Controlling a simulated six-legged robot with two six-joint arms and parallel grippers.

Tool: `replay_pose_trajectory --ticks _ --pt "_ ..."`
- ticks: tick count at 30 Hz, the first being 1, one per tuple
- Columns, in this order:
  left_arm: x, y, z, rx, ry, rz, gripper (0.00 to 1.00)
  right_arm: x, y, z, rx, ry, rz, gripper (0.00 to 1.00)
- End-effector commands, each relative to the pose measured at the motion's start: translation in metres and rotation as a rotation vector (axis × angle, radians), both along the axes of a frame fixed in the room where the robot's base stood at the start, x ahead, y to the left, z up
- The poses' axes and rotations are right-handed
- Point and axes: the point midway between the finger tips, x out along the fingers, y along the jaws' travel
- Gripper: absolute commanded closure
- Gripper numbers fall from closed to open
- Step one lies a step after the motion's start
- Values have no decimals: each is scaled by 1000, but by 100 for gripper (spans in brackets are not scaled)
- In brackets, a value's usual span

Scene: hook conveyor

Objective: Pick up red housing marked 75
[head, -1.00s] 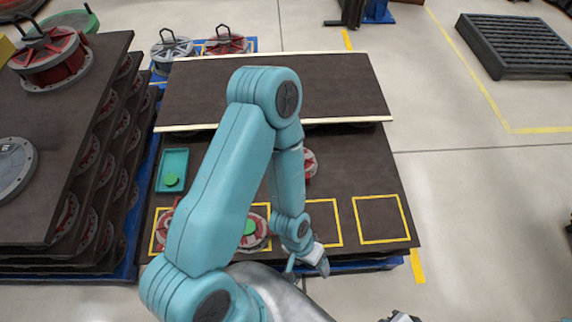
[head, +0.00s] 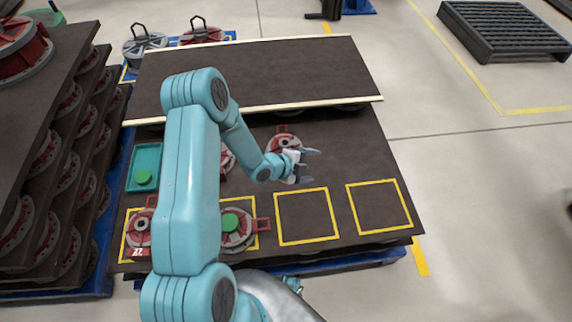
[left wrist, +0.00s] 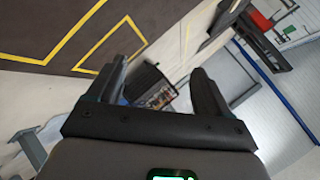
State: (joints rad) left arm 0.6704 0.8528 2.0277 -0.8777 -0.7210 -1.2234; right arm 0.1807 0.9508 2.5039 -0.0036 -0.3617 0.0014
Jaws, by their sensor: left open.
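Several red housings lie on the dark table top (head: 340,150) in the head view. One red housing (head: 284,139) is at the middle, just beyond my left gripper (head: 312,166). A second (head: 228,160) is partly hidden behind my left arm. A third (head: 238,237), with a green disc on it, sits in a yellow square. A fourth (head: 140,228) at the lower left bears a white mark too small to read. I cannot tell which is marked 75. My left gripper is open and empty, apart from the housings. Its spread fingers show in the left wrist view (left wrist: 160,75), with no housing between them.
A teal tray (head: 133,170) holding a green disc lies at the left. Two yellow squares (head: 308,216) at the right front are empty. A raised dark board (head: 260,75) with pale edges spans the back. Stacked dark layers with housings (head: 60,150) stand at the left.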

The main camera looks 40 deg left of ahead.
Motion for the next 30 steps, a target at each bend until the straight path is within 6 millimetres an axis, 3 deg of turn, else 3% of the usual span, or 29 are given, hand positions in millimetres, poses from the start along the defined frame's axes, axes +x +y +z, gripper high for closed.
replay_pose_trajectory --ticks 1,6,9,13,16,20,23,30 --pt "5 35 -22 158 -105 -76 20 0 0 -33 0 -1 -1 100" --pt "-2 129 -35 767 -402 -394 20 1 -1 -85 -1 -3 -4 100" --pt "-23 173 -43 1109 -513 -581 20 2 -1 -111 -2 -3 -6 100" --pt "-53 213 -52 1451 -597 -797 20 2 -2 -135 -2 -3 -8 100" --pt "-72 230 -57 1614 -633 -918 20 2 -2 -145 -2 -4 -9 100" --pt "-82 239 -60 1713 -655 -1001 20 3 -2 -150 -2 -5 -9 100" --pt "-70 235 -66 1730 -664 -1018 20 4 -3 -154 -2 -6 -12 100" --pt "-19 219 -88 1727 -663 -1015 20 7 -6 -167 -5 -12 -24 100"
